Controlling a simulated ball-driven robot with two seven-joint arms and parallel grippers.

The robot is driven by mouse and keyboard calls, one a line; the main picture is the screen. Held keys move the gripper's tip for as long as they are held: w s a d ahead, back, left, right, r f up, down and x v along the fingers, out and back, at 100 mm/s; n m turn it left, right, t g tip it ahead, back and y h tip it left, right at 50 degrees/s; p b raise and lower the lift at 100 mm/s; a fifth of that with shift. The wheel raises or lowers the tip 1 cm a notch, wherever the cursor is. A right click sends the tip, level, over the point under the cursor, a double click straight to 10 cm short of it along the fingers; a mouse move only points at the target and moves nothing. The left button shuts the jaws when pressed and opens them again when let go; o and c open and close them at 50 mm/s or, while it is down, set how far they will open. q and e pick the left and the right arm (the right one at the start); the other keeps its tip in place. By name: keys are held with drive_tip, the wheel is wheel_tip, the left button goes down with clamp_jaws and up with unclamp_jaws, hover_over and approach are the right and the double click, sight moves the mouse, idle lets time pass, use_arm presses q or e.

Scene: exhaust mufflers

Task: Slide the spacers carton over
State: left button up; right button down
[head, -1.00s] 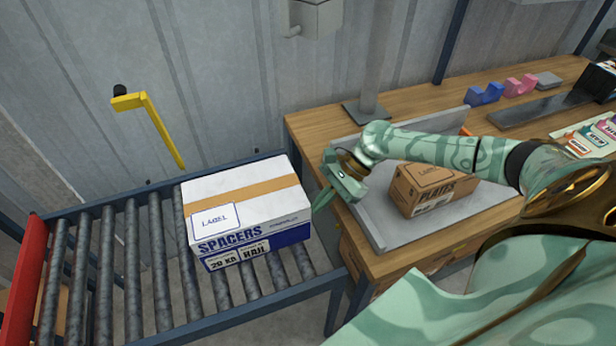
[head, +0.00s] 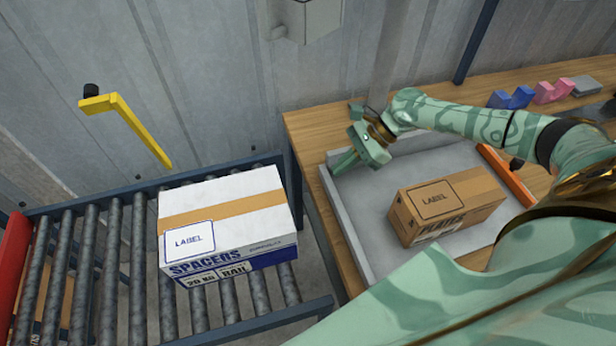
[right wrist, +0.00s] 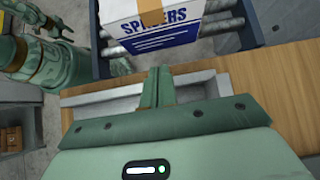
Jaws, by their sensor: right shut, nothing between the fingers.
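The spacers carton (head: 228,215), white and blue with a tan tape strip, sits on the roller conveyor (head: 105,265) near its right end. Its blue printed side (right wrist: 158,38) shows at the top of the right wrist view. My right gripper (head: 340,165) is shut and empty over the left edge of the grey tray, to the right of the carton and apart from it. Its closed fingers (right wrist: 160,84) point toward the carton in the right wrist view. My left gripper (right wrist: 62,26) shows small at upper left there; its jaws are unclear.
A brown plates carton (head: 445,205) sits in the grey tray (head: 350,245) on the wooden bench (head: 305,130). A yellow crank-shaped bar (head: 130,125) stands behind the conveyor. A red end piece (head: 12,265) closes the left. Rollers left of the spacers carton are clear.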

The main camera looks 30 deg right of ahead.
drive_tip(key=shift+a+f, duration=0.25)
drive_tip(key=shift+a, duration=0.25)
drive_tip(key=a+r+b+x, duration=0.2)
drive_tip(key=x, duration=0.9)
drive_tip(key=shift+w+a+f, duration=0.2)
drive_tip(key=shift+w+f, duration=0.1)
drive_tip(key=shift+w, duration=0.05)
